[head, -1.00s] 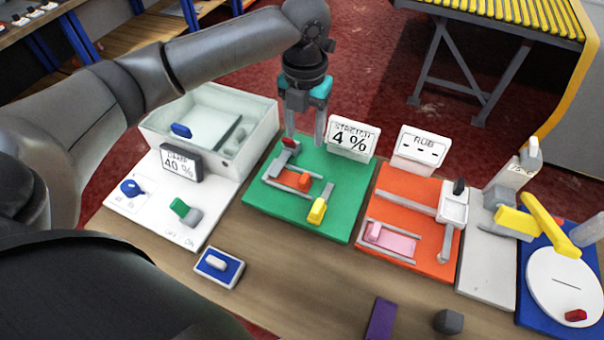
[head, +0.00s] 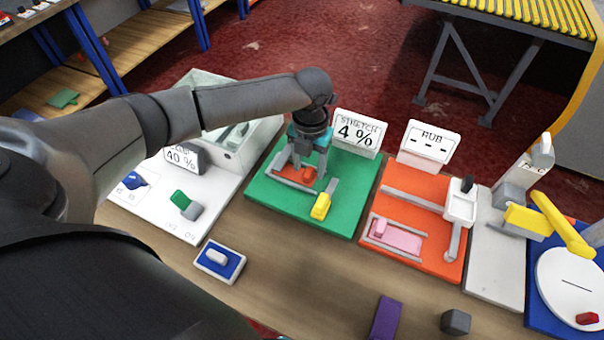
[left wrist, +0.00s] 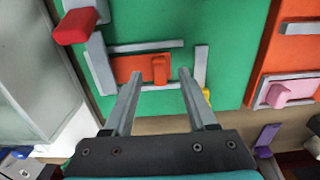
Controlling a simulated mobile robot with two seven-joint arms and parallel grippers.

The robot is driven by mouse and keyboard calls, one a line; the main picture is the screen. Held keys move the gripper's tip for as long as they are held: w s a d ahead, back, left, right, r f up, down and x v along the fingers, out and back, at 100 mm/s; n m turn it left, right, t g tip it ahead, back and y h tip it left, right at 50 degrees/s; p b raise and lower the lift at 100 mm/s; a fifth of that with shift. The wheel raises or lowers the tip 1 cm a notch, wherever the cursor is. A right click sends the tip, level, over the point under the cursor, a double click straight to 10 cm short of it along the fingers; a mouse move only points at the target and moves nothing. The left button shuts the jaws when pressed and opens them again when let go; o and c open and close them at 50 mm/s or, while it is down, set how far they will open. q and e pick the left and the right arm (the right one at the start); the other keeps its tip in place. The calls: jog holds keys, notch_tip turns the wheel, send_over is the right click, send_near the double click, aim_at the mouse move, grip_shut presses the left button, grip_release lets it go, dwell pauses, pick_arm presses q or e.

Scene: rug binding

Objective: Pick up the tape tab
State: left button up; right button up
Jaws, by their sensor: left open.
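An orange strip (left wrist: 128,66) with a raised orange tab (left wrist: 159,69) lies between grey rails on the green board (head: 340,215). The tab also shows in the head view (head: 309,174). My left gripper (head: 308,178) points down over this strip. In the left wrist view its two fingers (left wrist: 160,76) are apart, with the tab between the tips in the picture and nothing held. I cannot tell how far above the tab the tips are. A similar pink strip with a raised tab (head: 381,227) lies on the orange board (head: 425,262). My right gripper is out of view.
A red knob (left wrist: 75,25) and a yellow block (head: 320,207) stand beside the strip. The "STRETCH 4 %" sign (head: 359,132) is behind it. A clear-walled box (head: 262,135) is to the left. Bare wood (head: 300,275) lies in front.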

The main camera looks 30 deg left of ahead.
pick_arm(q)
jog(key=shift+f, duration=0.6)
grip_shut()
